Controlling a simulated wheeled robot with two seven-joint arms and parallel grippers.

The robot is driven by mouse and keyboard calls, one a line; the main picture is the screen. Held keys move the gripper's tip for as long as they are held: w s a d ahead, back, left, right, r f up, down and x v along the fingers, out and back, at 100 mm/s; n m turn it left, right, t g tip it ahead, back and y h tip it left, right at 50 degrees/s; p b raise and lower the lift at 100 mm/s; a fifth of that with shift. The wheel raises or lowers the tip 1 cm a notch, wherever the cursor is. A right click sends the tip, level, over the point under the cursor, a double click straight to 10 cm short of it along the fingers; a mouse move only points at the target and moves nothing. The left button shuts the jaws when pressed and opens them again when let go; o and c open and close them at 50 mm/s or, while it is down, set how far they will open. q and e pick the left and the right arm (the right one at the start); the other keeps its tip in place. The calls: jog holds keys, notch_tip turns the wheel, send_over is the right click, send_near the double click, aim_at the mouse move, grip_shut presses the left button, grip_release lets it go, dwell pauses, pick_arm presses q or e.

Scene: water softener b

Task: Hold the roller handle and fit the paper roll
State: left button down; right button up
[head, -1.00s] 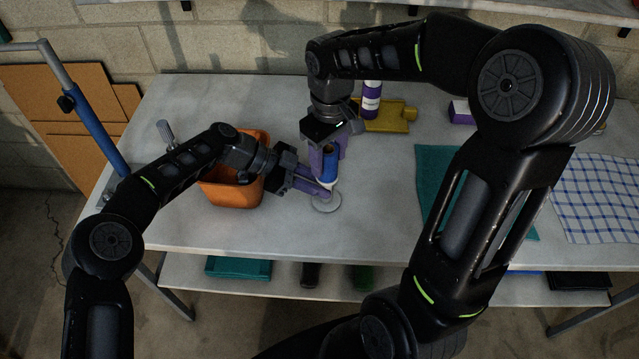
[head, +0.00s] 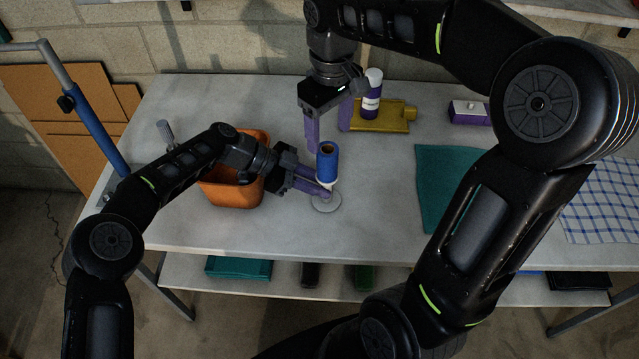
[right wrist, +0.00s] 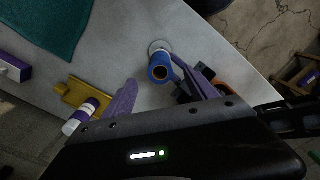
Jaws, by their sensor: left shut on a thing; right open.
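The blue paper roll (head: 328,165) stands upright on top of the roller handle (head: 326,187), whose pale round base (head: 326,204) is on the table. The roll's dark open core shows at its top, also in the right wrist view (right wrist: 160,70). How far the handle reaches inside is hidden. My left gripper (head: 328,188) is shut on the handle just below the roll. My right gripper (head: 329,141) is open and empty, above and behind the roll in the head view. In the right wrist view the roll appears between its spread purple fingers (right wrist: 160,88), clear of them.
An orange bin (head: 232,193) stands left, close to my left forearm. A purple-and-white bottle (head: 371,100) and a yellow dustpan-like piece (head: 390,120) are behind right. A purple-and-white box (head: 468,113), teal cloth (head: 440,175) and checked cloth (head: 605,210) lie further right.

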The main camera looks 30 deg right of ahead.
pick_arm(q)
jog(key=shift+f, duration=0.15)
pick_arm(e)
jog(key=shift+r, duration=2)
pick_arm(q)
jog(key=c, duration=1.2)
grip_release()
jog(key=shift+o, duration=0.2)
jog(key=v, duration=1.2)
jog(key=shift+w, duration=0.1)
